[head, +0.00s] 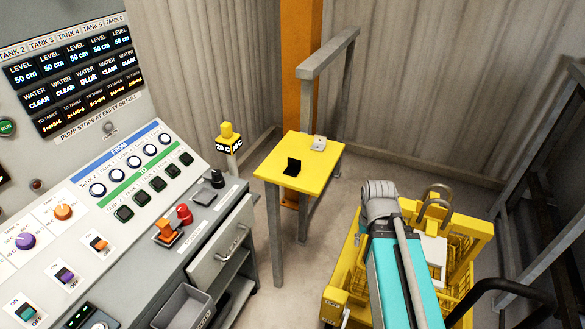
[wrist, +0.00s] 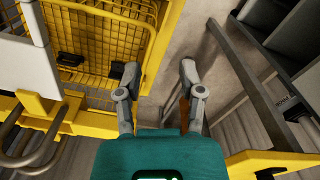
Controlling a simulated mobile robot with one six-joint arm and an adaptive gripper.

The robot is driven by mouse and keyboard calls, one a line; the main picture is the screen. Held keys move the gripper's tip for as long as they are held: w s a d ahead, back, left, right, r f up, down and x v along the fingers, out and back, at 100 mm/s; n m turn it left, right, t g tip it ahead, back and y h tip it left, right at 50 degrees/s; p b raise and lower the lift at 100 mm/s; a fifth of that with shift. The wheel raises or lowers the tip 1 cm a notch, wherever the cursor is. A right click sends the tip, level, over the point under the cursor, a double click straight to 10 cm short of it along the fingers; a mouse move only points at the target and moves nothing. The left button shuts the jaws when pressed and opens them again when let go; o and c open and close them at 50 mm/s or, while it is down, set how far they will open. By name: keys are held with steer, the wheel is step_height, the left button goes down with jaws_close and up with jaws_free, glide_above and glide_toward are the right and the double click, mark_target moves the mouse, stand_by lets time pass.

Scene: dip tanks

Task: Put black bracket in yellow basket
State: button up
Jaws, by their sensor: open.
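The black bracket (head: 292,167), a small L-shaped piece, stands on the yellow table (head: 268,168) in the head view. A dark piece at the bottom edge of the wrist view, on a yellow surface (wrist: 270,160), may be the same bracket, but it is mostly cut off. The yellow basket (head: 345,262) is at the right, partly hidden behind my teal arm. Its mesh (wrist: 105,30) fills the upper left of the wrist view. My gripper (wrist: 159,68) is open and empty, beside the basket's edge. It is not visible in the head view.
A light grey part (head: 318,143) lies on the table behind the bracket. Two dark pieces (wrist: 72,58) show at the basket; I cannot tell what they are. The control console (head: 150,200) stands left, a grey frame (head: 530,150) right. Bare floor separates table and basket.

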steer(key=shift+d, duration=0.15)
steer(key=w+a+r+n+p, duration=0.7)
steer(key=w+a+r+p, duration=0.3)
steer(key=w, duration=0.3)
steer(key=w+a+r+n+p, duration=0.6)
steer(key=w+a+r+p, duration=0.4)
steer(key=w+a, duration=0.2)
steer(key=shift+w+a+r+n+p, duration=0.3)
steer(key=shift+w+r+n+p, duration=0.1)
steer(key=shift+w, duration=0.7)
steer(key=shift+f, duration=0.2)
steer(key=b, duration=0.9)
glide_above(292, 167)
steer(key=f, duration=0.8)
steer(key=shift+w+d+f, duration=0.2)
steer(key=shift+w, duration=0.1)
steer(key=shift+f, duration=0.15)
